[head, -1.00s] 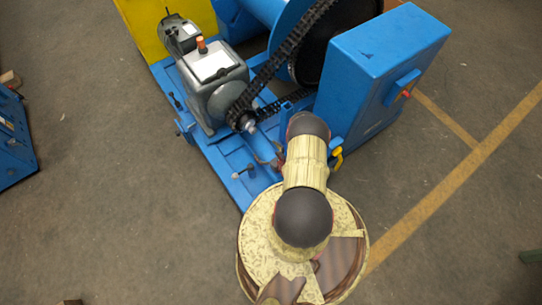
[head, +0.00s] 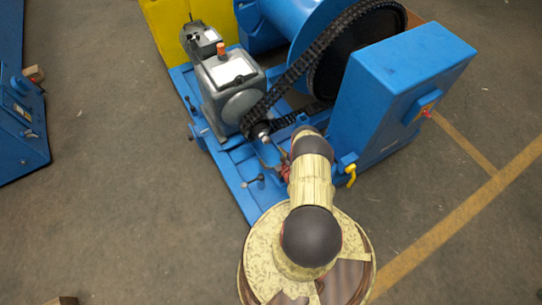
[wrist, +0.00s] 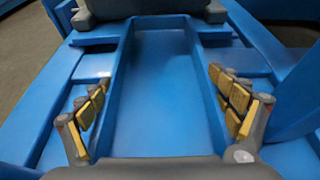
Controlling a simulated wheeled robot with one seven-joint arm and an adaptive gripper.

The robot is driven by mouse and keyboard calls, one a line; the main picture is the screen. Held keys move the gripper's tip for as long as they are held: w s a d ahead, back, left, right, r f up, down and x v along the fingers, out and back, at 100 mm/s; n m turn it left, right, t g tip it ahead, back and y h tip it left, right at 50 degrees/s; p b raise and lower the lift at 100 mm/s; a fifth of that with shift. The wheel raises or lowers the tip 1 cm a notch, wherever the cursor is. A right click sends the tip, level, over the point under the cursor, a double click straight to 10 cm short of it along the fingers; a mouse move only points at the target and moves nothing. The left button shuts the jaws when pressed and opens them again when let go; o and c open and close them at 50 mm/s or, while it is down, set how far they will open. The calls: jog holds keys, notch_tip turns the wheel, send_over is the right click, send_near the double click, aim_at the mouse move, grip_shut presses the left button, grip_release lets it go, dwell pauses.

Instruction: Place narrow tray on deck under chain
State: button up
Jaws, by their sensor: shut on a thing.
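My gripper (wrist: 164,105) is shut on the narrow tray (wrist: 160,75), a blue open trough with low side walls. Its jointed fingers with yellow pads stand at the tray's two long sides. The blue deck (head: 232,178) lies below and around the tray; I cannot tell whether the tray touches it. In the head view my arm hides most of the gripper and tray. The black chain (head: 297,72) runs from the small front sprocket up to the large dark wheel, just beyond the gripper.
A grey gearbox (head: 235,95) stands on the deck, left of the chain. A large blue box (head: 395,90) with a yellow-handled fitting (head: 351,174) stands to the right. Another blue machine (head: 20,130) is at far left. Floor between is clear.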

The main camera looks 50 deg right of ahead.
aim_at(272, 159)
jog(key=shift+w+d+f+b, duration=0.15)
jog(key=shift+f+b, duration=0.35)
jog(key=shift+f, duration=0.3)
jog(key=shift+w+d+f+b, duration=0.15)
jog(key=shift+f+b, duration=0.35)
jog(key=shift+f, duration=0.25)
jog(key=shift+a+f, duration=0.1)
jog(key=shift+f, duration=0.05)
jog(key=o, duration=1.8)
jog(key=shift+s+a+f, duration=0.1)
jog(key=shift+a, duration=0.05)
jog(key=shift+o, duration=0.2)
jog(key=p+v, duration=0.4)
jog(key=v, duration=0.7)
jog(key=shift+s, duration=0.15)
jog(key=shift+s+a+r, duration=0.1)
jog(key=shift+s+r, duration=0.2)
jog(key=shift+s, duration=0.05)
